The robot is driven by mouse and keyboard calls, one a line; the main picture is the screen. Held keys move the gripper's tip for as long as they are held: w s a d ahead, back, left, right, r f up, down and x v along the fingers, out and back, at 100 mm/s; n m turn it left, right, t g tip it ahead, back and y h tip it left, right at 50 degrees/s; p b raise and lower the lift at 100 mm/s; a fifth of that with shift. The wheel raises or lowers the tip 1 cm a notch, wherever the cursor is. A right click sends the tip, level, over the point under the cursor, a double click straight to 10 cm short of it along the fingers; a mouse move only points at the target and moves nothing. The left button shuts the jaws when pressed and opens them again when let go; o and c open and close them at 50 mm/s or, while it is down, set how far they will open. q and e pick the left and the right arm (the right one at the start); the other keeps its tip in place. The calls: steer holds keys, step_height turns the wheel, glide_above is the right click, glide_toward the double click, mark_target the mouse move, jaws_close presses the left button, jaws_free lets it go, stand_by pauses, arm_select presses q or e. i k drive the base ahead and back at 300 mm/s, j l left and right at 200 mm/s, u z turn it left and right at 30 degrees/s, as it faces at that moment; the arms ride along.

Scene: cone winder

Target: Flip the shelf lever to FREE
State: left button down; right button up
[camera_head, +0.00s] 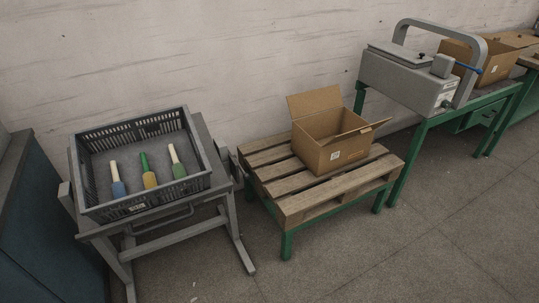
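Neither of my grippers is in view. I cannot make out any lever marked FREE or any shelf lever for certain. A short blue-tipped handle (468,68) sticks out to the right of the grey machine (405,84) at the upper right. I cannot tell whether it is the task's lever, and no wording on it is readable.
A dark crate (141,208) with three bobbins stands on a grey stand (165,225) at left. A wooden pallet (295,209) on green legs bears an open cardboard box (325,150). A teal cabinet (45,235) fills the left edge. The front right floor is clear.

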mark_target(246, 176)
steer(key=i+l, duration=1)
steer(key=i, duration=0.25)
